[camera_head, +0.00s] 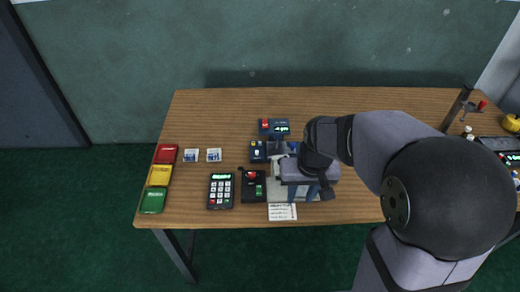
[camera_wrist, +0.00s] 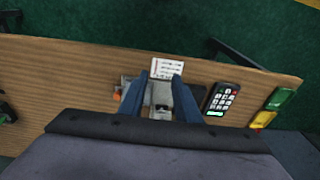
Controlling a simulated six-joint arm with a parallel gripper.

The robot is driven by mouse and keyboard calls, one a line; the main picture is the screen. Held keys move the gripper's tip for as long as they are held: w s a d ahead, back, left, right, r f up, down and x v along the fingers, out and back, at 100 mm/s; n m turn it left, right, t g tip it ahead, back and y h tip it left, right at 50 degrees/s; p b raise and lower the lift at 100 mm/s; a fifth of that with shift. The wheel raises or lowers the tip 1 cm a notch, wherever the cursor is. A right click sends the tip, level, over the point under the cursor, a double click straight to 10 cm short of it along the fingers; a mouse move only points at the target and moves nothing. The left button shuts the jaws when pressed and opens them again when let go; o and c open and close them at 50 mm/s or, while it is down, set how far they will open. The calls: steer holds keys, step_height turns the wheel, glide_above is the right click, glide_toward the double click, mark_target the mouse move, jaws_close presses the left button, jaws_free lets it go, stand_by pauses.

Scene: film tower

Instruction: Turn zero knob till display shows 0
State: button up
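A dark blue unit with a lit green display (camera_head: 282,128) sits near the back middle of the table; its digits are too small to read. I cannot make out which part is the zero knob. My gripper (camera_wrist: 155,92) is over the front middle of the table, pointing down. In the wrist view its two blue fingers stand apart on either side of a grey device (camera_wrist: 161,96) with a small dark part. I cannot tell whether they touch it. In the head view my gripper and arm hide most of this device.
A white note (camera_head: 282,212) lies at the front edge. Left of my gripper are a black box with red and green parts (camera_head: 253,186) and a keypad (camera_head: 221,190). The table's back left is clear.

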steer(key=w+a+t+y+b, duration=0.1)
steer(key=w+a, duration=0.3)
steer(key=w, duration=0.5)
steer(key=w+a+t+b, duration=0.1)
steer(key=w+a, duration=0.4)
steer(key=w, duration=0.4)
steer(key=n, duration=0.3)
glide_toward(257, 152)
steer(key=shift+t, duration=0.4)
steer(key=shift+s+p+x, duration=0.15)
steer(key=shift+p+x, duration=0.1)
steer(key=shift+x, duration=1.6)
steer(key=shift+s+p+x, duration=0.15)
steer(key=shift+p+x, duration=0.1)
steer(key=shift+x, duration=1.6)
steer(key=shift+f, duration=0.1)
jaws_close()
